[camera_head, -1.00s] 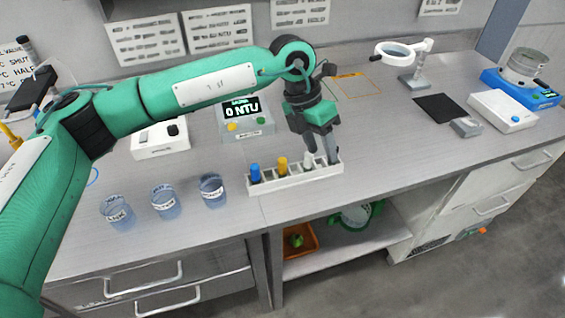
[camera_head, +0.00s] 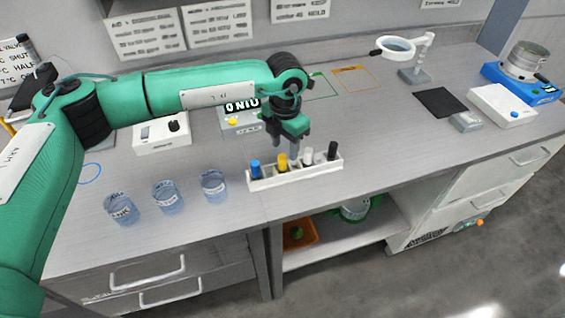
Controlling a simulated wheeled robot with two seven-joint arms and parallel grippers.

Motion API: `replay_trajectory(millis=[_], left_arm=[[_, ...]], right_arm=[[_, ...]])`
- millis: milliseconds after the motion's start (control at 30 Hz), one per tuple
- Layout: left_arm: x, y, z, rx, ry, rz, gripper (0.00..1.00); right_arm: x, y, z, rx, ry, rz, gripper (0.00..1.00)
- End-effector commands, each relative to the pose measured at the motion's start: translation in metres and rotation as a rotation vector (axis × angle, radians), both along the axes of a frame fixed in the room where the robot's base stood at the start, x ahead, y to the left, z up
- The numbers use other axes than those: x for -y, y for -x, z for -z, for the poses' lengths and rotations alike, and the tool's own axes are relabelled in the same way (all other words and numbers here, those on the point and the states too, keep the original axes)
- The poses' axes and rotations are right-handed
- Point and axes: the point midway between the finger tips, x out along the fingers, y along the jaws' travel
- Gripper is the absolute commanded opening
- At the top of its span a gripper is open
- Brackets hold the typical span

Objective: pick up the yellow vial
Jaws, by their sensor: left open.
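The yellow vial (camera_head: 283,162) stands upright in a white rack (camera_head: 297,178) on the bench, between a blue-capped vial (camera_head: 256,168) on its left and a white-capped vial (camera_head: 308,156) on its right. A black-capped vial (camera_head: 332,151) stands at the rack's right end. My left gripper (camera_head: 284,152) points down over the rack, with its fingers close to the yellow vial's cap. The fingers are open; I cannot tell whether they touch the cap. My right gripper is not in view.
Several labelled beakers (camera_head: 168,197) stand left of the rack. A turbidity meter (camera_head: 240,121) and a white box (camera_head: 161,136) are behind. A magnifier stand (camera_head: 414,76), black mat (camera_head: 440,103) and white device (camera_head: 502,105) are at the right. The bench right of the rack is clear.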

Motion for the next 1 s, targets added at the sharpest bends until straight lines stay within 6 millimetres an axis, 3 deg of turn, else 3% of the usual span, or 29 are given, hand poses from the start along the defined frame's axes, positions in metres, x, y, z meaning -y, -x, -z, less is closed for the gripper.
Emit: replay_trajectory(millis=[133, 300, 567, 600, 833, 1000], left_arm=[[-0.005, -0.002, 0.017, -0.004, -0.001, -0.002, 0.47], [-0.005, -0.003, 0.039, -0.002, -0.001, 0.0, 0.47], [-0.005, -0.003, 0.046, -0.001, 0.001, 0.0, 0.47], [-0.005, -0.003, 0.046, -0.001, 0.001, 0.0, 0.45], [-0.005, -0.003, 0.045, -0.001, 0.001, 0.0, 0.0], [-0.005, -0.004, 0.045, -0.001, 0.001, 0.0, 0.0]], right_arm=[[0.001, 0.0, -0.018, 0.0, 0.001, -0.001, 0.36], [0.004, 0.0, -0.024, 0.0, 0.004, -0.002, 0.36], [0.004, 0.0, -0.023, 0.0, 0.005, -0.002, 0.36], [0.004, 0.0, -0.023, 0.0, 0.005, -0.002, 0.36], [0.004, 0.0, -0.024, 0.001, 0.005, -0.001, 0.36], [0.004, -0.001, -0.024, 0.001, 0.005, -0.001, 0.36]])
